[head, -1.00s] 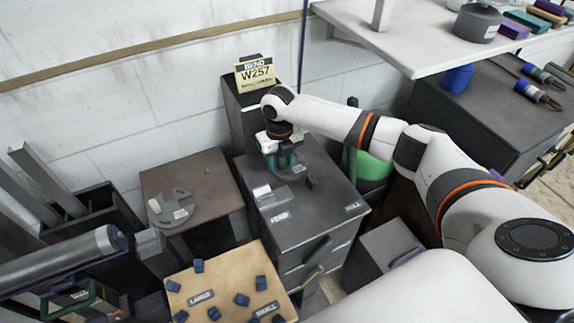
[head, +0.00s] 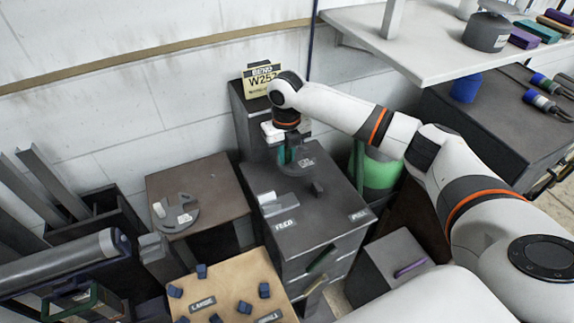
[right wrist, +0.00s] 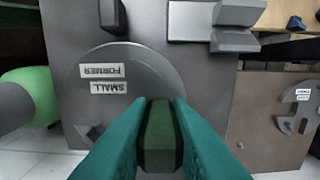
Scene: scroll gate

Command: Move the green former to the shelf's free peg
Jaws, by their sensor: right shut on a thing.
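My right gripper (head: 290,155) is over the dark cabinet top. In the right wrist view its teal fingers (right wrist: 160,115) are shut on a dark green grip (right wrist: 160,138). The grip belongs to a grey disc labelled "SMALL FORMER" (right wrist: 135,75). In the head view this former (head: 310,163) hangs partly behind the gripper and looks raised above the cabinet top. A short dark post (head: 318,187) shows beneath it. The shelf (head: 400,55) at upper right carries an upright post (head: 395,18) and a grey drum-shaped piece (head: 487,32).
The cabinet top (head: 315,222) bears a light grey block (head: 278,203). Another labelled grey disc (head: 180,216) lies on a brown table (head: 205,180) to the left. A green cylinder (head: 380,170) stands right of the cabinet. A sign (head: 260,80) stands behind.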

